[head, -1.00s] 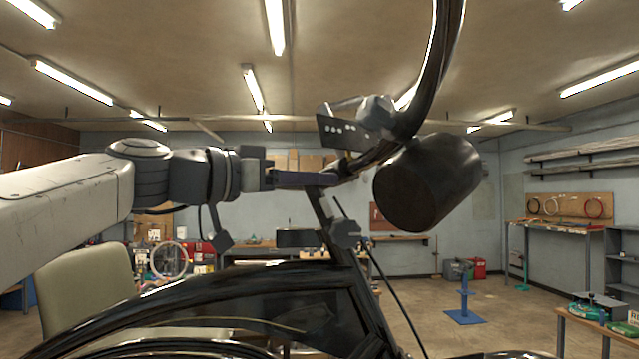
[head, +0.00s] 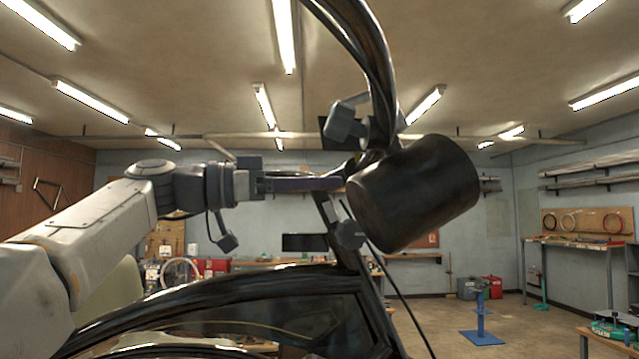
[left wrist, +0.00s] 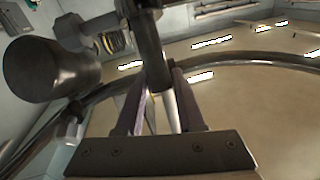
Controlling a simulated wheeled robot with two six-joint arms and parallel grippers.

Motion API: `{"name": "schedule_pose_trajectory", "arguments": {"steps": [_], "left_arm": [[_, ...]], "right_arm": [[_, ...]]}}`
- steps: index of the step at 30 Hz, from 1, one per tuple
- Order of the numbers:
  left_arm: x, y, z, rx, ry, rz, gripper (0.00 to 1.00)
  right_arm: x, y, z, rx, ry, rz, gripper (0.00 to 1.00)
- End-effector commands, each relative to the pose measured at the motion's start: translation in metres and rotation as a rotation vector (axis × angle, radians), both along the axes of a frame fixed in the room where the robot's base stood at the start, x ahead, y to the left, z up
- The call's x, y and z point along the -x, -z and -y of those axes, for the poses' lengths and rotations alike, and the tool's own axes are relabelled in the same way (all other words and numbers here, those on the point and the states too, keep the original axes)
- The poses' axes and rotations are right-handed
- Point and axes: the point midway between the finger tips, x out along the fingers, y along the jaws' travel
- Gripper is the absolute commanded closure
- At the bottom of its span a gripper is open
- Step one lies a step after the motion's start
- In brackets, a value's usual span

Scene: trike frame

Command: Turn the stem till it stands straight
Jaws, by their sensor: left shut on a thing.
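My left gripper (head: 338,184) comes in from the left at the top of the trike's dark frame. In the left wrist view its two fingers (left wrist: 163,76) are shut on a dark post, which looks like the stem (left wrist: 151,45). In the head view the grip is partly hidden by a big black cylinder (head: 412,195), which sits tilted at the front. A curved dark handlebar tube (head: 372,60) rises above it, bending to the upper left. The cylinder also shows in the left wrist view (left wrist: 45,68). My right gripper is not in view.
The dark curved trike body (head: 210,305) fills the lower middle, below my left arm. A blue stand (head: 481,320) is on the floor at the right. Benches and shelves line the walls.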

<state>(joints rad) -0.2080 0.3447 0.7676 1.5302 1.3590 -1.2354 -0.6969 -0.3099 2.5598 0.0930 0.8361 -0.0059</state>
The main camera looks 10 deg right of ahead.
Motion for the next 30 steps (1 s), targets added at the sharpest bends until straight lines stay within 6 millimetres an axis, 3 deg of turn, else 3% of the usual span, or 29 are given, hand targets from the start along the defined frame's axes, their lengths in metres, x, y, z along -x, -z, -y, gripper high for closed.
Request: {"name": "schedule_pose_trajectory", "arguments": {"steps": [1,3,14,30], "left_arm": [[0.0,-0.003,0.0,0.008,-0.004,0.003,0.55],[0.0,-0.003,0.0,0.007,-0.004,0.003,0.33],[0.0,0.0,-0.003,0.002,-0.003,0.001,0.33],[-0.001,0.006,-0.093,0.004,-0.006,0.001,0.33]], "right_arm": [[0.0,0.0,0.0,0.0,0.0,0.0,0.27],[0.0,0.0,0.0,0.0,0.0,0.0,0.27],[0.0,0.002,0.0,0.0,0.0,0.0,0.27],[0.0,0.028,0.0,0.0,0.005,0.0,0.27]]}}
